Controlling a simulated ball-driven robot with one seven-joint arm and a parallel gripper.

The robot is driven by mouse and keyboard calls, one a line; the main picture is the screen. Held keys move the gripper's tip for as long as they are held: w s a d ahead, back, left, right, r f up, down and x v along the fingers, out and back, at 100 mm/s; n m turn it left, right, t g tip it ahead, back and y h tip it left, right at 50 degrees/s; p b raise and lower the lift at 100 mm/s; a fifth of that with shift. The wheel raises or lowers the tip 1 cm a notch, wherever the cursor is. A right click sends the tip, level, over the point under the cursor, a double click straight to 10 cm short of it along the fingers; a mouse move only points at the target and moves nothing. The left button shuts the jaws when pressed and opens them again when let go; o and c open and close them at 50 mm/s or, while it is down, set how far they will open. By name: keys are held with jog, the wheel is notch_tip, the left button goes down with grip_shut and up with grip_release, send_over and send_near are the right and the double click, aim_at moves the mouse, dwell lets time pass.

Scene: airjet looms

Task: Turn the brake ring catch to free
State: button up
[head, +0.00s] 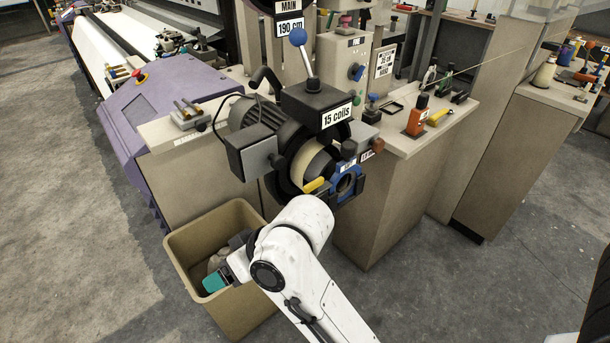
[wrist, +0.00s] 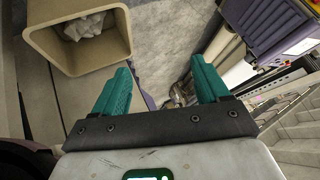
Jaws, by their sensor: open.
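The weft feeder (head: 309,165), a dark unit with a cream drum and a "15 coils" label (head: 336,115), stands on the bench's front side. At its front is a blue ring-shaped part (head: 345,184) with a small yellow piece (head: 315,186) on its left; I cannot tell which part is the catch, or its setting. My gripper (head: 215,283) shows teal fingers at the beige bin, below and left of the feeder, apart from it. In the wrist view my gripper (wrist: 161,80) is open, with nothing between the fingers. The feeder is not clear there.
The beige bin (head: 183,262) holds crumpled pale material and stands on the floor below the feeder. It also shows in the wrist view (wrist: 113,28). A blue-knobbed lever (head: 298,38) rises above the feeder. An orange bottle (head: 416,117) stands on the bench. Floor at left is clear.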

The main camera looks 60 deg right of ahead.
jog(key=w+r+t+y, duration=0.1)
jog(key=w+r, duration=0.3)
jog(key=r, duration=0.4)
jog(key=w+r+t+y, duration=0.1)
jog(key=w+r, duration=0.3)
jog(key=r, duration=0.3)
notch_tip(320, 180, up, 11)
jog(key=w+d+n+y, duration=0.1)
jog(key=n, duration=0.1)
jog(key=m+g+h, duration=0.4)
jog(key=g+h, duration=0.2)
jog(key=g, duration=0.3)
send_over(314, 182)
jog(key=f, duration=0.1)
notch_tip(314, 182, down, 11)
jog(key=shift+r, duration=0.2)
jog(key=c, duration=1.1)
